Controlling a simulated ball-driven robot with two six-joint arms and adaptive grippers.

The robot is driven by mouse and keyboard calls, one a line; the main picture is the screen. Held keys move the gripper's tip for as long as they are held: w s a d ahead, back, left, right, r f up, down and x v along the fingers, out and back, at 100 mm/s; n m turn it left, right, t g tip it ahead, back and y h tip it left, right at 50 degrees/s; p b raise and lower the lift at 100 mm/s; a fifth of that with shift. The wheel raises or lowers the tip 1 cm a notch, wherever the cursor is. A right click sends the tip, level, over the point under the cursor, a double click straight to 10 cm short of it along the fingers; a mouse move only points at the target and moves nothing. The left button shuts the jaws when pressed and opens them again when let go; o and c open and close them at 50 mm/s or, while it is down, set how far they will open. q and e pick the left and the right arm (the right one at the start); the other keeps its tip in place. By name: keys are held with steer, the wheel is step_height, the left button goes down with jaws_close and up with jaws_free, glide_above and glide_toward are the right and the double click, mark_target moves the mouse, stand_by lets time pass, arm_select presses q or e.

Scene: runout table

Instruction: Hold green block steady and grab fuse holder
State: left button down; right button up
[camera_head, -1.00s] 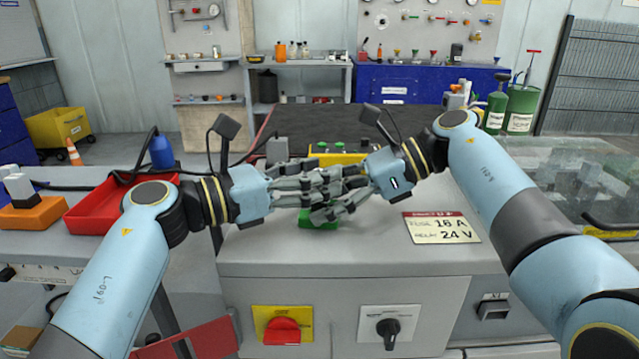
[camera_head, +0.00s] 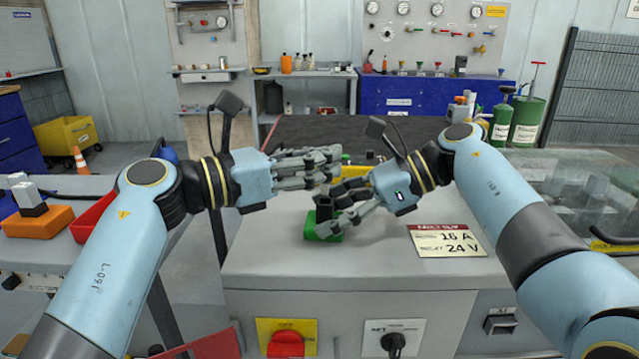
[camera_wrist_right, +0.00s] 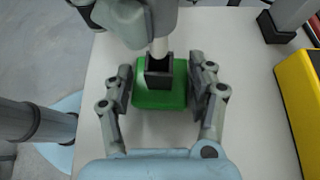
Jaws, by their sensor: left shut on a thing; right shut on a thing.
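The green block (camera_head: 314,232) sits on the grey cabinet top. A dark, U-shaped holder (camera_head: 323,207) stands up from it. In the right wrist view, the green block (camera_wrist_right: 160,99) carries the dark holder (camera_wrist_right: 159,79). My right gripper (camera_head: 330,218) is shut on the block, one finger on each side. My left gripper (camera_head: 335,163) is above and behind the block. In the right wrist view, a pale cylinder (camera_wrist_right: 159,46) shows under the left gripper's fingers, over the dark holder. The fingers hide its top, and the head view does not show it clearly.
A label card (camera_head: 446,241) lies on the cabinet top, right of the block. A yellow box (camera_head: 352,172) is behind my grippers. A red tray (camera_head: 92,217) is at the left, partly behind my left arm. The front of the cabinet top is clear.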

arm_select(q)
step_height(320, 180, up, 6)
steer(key=shift+f, duration=0.1)
arm_select(e)
steer(key=o, duration=0.9)
steer(key=shift+o, duration=0.2)
